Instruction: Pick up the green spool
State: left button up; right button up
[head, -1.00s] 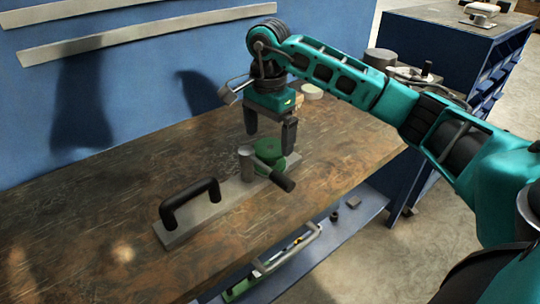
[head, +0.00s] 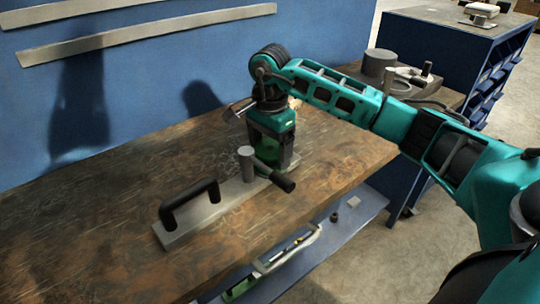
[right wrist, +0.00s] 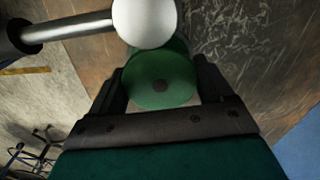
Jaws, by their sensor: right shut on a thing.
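The green spool (right wrist: 162,78) shows in the right wrist view between the two dark fingers of my right gripper. My right gripper (head: 272,155) points down over the far end of the grey base plate (head: 229,197) in the head view. It is shut on the spool, one finger on each side. In the head view the gripper hides most of the spool. A grey post (head: 246,164) with a black-handled lever (head: 280,181) stands right beside the spool. Its pale round top (right wrist: 152,20) shows in the right wrist view. My left gripper is not in view.
A black handle (head: 189,204) rises from the near end of the base plate. The wooden bench top (head: 90,215) is clear at the left. A blue wall (head: 130,80) stands behind. A blue cabinet (head: 450,62) stands at the right.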

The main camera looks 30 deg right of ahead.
jog(key=shift+c, duration=1)
jog(key=shift+r, duration=0.15)
